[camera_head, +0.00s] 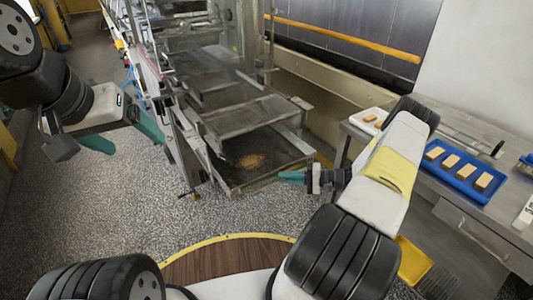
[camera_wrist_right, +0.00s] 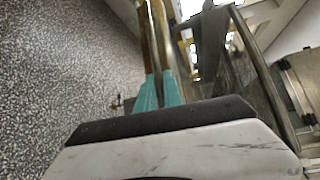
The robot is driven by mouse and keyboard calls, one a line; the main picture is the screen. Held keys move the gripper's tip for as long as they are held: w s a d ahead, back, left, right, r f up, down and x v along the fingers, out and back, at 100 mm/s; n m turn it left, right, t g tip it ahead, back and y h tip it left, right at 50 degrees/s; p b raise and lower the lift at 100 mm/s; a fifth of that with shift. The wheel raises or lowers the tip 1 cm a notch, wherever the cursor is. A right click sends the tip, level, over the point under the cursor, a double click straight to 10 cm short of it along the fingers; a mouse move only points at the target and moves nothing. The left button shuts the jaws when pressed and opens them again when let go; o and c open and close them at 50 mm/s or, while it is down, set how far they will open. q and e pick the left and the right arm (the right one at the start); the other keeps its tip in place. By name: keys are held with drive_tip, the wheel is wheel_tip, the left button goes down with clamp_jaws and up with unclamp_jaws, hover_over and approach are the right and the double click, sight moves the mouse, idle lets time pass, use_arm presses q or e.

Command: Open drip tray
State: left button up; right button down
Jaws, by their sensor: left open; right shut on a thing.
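The drip tray (camera_head: 262,174) is the lowest, dark metal tray at the near end of the enrober (camera_head: 205,85). It juts out below the tray level above, with a brown crumbly patch on its floor. My right gripper (camera_head: 290,176) is at the tray's near right edge, its teal fingers close together. In the right wrist view the fingers (camera_wrist_right: 160,92) are shut on a thin, brownish metal edge, which appears to be the tray's rim; the exact contact is hard to see. My left gripper (camera_head: 124,136) is open and empty, left of the enrober and apart from it.
A metal table (camera_head: 440,205) stands at the right, with a blue tray (camera_head: 436,170) of several tan bars. A yellow bin (camera_head: 412,262) is low beside my right arm. The speckled floor (camera_head: 110,215) left of the enrober is clear.

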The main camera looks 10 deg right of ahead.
drive_tip(key=s+d, duration=0.4)
drive_tip(key=s, duration=0.7)
drive_tip(key=s+d, duration=0.4)
drive_tip(key=s, duration=0.7)
drive_tip(key=shift+s+d, duration=0.15)
drive_tip(key=shift+s, duration=0.25)
drive_tip(key=c, duration=1.8)
unclamp_jaws()
drive_tip(key=v, duration=0.7)
drive_tip(key=shift+d, duration=0.4)
